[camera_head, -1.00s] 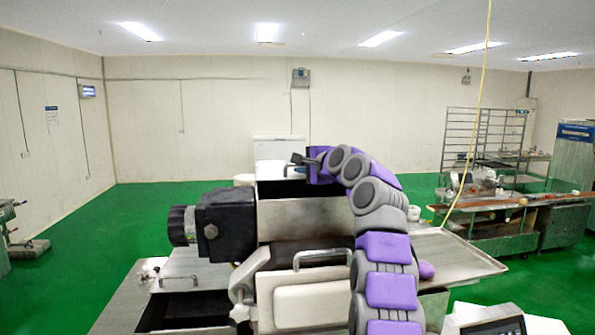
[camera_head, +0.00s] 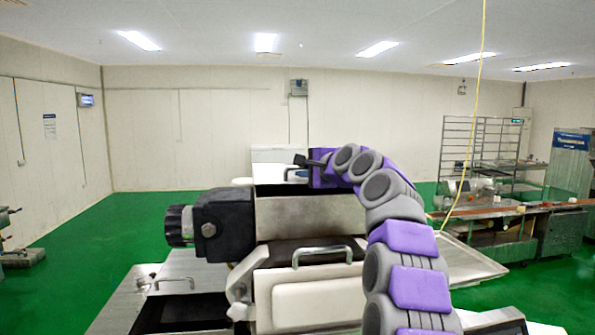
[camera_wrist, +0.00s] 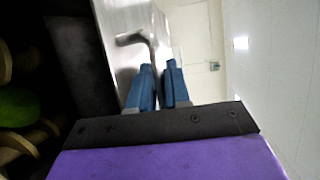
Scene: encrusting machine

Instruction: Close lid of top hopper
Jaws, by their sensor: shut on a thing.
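The top hopper (camera_head: 300,214) is a metal box on top of the machine in the head view. My gripper (camera_head: 302,161) is at the lid's right part, by a small handle. In the wrist view, the blue fingers of my gripper (camera_wrist: 160,75) are close together around the lower end of a bent metal handle (camera_wrist: 140,40). The shiny lid surface (camera_wrist: 118,18) shows behind it.
A black motor housing (camera_head: 222,222) juts out left of the hopper. A lower cover with a metal handle (camera_head: 322,252) is in front. A metal tray (camera_head: 465,255) extends to the right. A rack (camera_head: 480,150) and tables stand farther right.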

